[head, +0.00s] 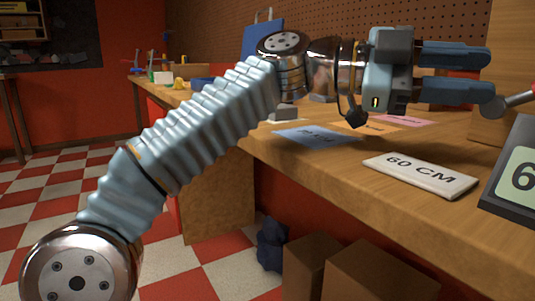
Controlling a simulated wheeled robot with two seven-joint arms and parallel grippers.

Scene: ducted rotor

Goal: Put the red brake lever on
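My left gripper (455,73) reaches in over the workbench at the upper right, its two blue fingers pointing right. The fingers are apart with nothing seen between them. A metal rod with a ball end (507,103) stands at the right edge, close to the tip of the lower finger; I cannot tell whether they touch. A small reddish part shows at the rod's cut-off end; I cannot tell whether this is the red brake lever. No other part that could be the lever is clear. My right gripper is not in view.
The wooden workbench (300,160) carries a white "60 CM" plate (420,174), a blue card (315,136) and a dark display (515,180) showing a 6 at the right edge. Cardboard boxes (370,270) stand below the bench. The checkered floor at left is clear.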

